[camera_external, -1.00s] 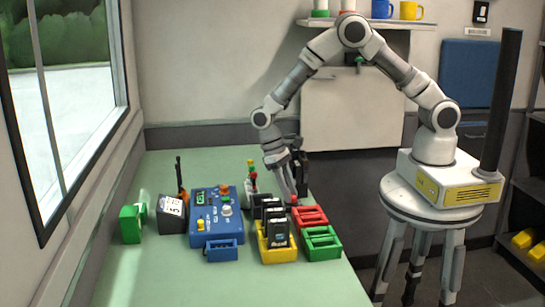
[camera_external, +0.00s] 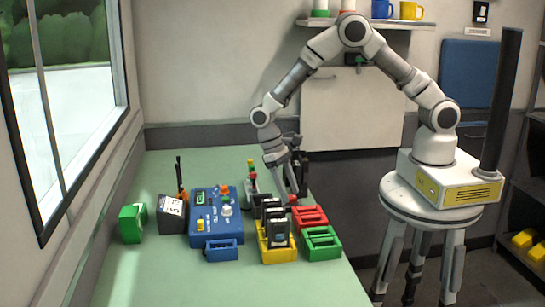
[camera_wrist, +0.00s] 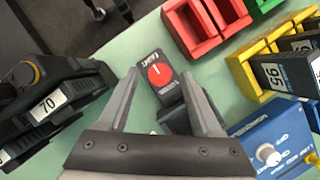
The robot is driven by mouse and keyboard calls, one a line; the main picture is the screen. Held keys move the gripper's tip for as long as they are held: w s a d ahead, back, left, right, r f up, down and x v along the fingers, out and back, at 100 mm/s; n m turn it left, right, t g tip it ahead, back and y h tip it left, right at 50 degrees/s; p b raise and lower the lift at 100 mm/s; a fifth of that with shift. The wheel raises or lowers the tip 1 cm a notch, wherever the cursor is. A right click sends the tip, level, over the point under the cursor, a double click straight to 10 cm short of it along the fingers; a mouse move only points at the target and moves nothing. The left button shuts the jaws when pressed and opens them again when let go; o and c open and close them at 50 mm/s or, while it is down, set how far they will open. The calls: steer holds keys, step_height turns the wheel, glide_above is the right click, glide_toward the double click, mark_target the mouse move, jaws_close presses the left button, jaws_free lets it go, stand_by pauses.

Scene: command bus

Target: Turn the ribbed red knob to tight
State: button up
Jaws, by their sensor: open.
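The red knob (camera_wrist: 158,75) is a round red disc with a white pointer line, set on a dark grey block (camera_wrist: 166,94) lettered with what looks like TIGHT. In the wrist view it sits between and just beyond my fingertips. The pointer runs roughly along the block, towards the lettering. My gripper (camera_wrist: 160,77) is open, one finger on each side of the block, with no clear contact. In the external view my gripper (camera_external: 285,187) points down over the table, and a small red spot of the knob (camera_external: 292,199) shows at its tip. Its ribs are too small to make out.
A red crate (camera_external: 309,216), a green crate (camera_external: 321,242) and a yellow crate (camera_external: 277,253) with black packs stand close by. A blue control box (camera_external: 205,222) is to the left. A black device marked 70 (camera_wrist: 48,103) lies beside my left finger.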

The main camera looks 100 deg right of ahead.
steer(key=p+v, duration=0.1)
steer(key=v, duration=1.6)
steer(key=shift+s+d+f, duration=0.1)
steer(key=shift+m, duration=0.6)
steer(key=b+x, duration=0.2)
steer(key=x, duration=1.5)
steer(key=shift+f+b, duration=0.15)
steer(key=shift+b, duration=0.15)
jaws_close()
